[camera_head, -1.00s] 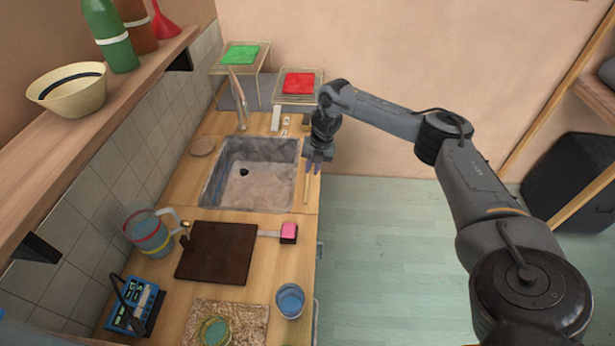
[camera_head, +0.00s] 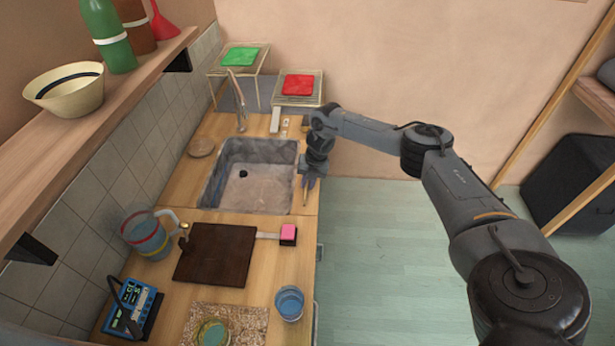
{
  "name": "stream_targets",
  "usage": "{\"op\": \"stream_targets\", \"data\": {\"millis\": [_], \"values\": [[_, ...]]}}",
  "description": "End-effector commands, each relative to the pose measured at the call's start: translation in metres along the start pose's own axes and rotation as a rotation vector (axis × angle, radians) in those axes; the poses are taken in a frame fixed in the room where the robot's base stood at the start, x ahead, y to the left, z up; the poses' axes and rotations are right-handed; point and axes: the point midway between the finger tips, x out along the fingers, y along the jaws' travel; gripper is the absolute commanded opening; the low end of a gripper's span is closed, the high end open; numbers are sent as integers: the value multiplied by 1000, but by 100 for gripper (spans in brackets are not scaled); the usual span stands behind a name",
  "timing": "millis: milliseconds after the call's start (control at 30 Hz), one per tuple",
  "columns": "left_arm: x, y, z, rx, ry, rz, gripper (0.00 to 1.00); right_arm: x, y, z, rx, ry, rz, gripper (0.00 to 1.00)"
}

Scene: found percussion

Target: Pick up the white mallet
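My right gripper (camera_head: 309,183) is at the right edge of the counter beside the sink, pointing down. It is directly over a thin light-tan stick (camera_head: 304,198), whose upper part is hidden behind it. The stick may be the mallet's handle; I cannot see a white head on it. The gripper is too small in view to tell whether its fingers are open or touch the stick. My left gripper is not in view.
The grey sink (camera_head: 250,175) is just left of the gripper. Wire stands with a red pad (camera_head: 298,85) and a green pad (camera_head: 241,56) stand behind. A dark board (camera_head: 215,254), a pink block (camera_head: 288,232) and a blue cup (camera_head: 289,302) are nearer. Floor is free rightward.

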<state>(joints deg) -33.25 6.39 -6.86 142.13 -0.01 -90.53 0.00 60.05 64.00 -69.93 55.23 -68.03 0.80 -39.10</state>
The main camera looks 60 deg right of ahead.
Motion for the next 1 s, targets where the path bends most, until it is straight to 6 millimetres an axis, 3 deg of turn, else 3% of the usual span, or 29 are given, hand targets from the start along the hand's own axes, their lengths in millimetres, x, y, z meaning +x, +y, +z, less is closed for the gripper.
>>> {"op": "stream_targets", "data": {"millis": [33, 133, 167, 667, 1000], "values": [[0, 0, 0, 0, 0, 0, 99, 0, 0, 0, 0, 0, 0, 16], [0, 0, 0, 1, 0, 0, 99, 0, 0, 0, 0, 0, 0, 1], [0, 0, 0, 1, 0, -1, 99, 0, 0, 0, 0, 0, 0, 0], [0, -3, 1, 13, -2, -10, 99, -4, 0, 0, 1, 0, 0, 0], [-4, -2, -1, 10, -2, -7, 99, -38, 8, 1, 0, -1, 2, 0]]}}
